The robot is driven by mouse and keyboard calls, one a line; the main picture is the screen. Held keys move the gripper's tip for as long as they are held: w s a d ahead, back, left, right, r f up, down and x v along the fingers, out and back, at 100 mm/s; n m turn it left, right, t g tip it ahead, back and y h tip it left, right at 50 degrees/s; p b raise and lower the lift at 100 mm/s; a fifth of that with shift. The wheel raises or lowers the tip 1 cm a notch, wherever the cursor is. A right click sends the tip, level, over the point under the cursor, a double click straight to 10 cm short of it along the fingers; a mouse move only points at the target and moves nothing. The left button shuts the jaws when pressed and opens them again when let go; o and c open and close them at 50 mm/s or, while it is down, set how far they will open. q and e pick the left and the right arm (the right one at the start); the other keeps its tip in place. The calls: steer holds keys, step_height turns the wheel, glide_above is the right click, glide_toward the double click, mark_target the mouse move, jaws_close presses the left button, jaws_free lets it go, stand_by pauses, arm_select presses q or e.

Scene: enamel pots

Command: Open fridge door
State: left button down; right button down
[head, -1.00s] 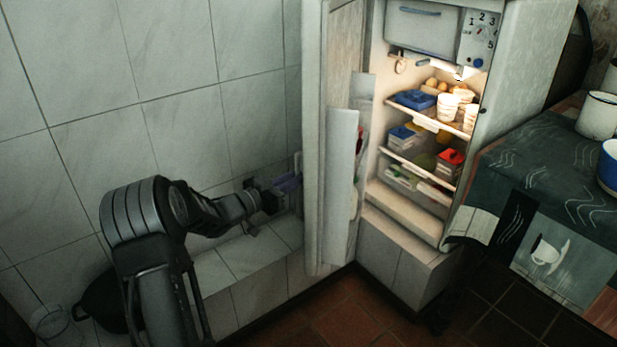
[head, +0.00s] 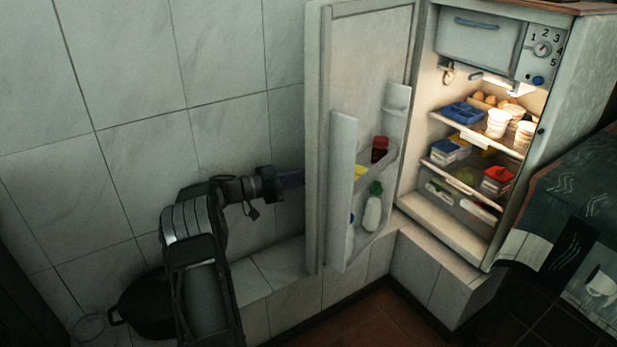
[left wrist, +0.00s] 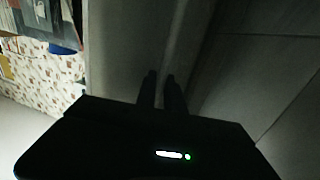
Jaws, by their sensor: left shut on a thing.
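The fridge (head: 585,75) stands at the right of the head view with its lit inside exposed. Its door (head: 365,60) is swung wide open to the left, and its inner side with shelves faces me. My left gripper (head: 290,180) is at the outer side of the door, near its left edge. It is shut on the door handle, which is mostly hidden behind the door's edge. In the left wrist view the two dark fingers (left wrist: 162,90) are close together against the pale door surface. My right gripper is not in view.
Door shelves hold a white bottle (head: 373,212) and a red-lidded jar (head: 380,148). Shelves inside hold food boxes and cups (head: 498,123). A tiled wall (head: 140,60) is close behind my left arm. A black pot (head: 145,305) sits lower left. A dark counter (head: 590,190) is at right.

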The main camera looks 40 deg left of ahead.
arm_select(q)
steer(key=shift+w+d, duration=0.1)
steer(key=shift+w, duration=0.05)
steer(key=c, duration=1.5)
jaws_free()
steer(key=shift+o, duration=0.2)
steer(key=p+v, duration=0.1)
steer(key=v, duration=0.6)
steer(key=shift+s, duration=0.35)
steer(key=shift+c, duration=0.3)
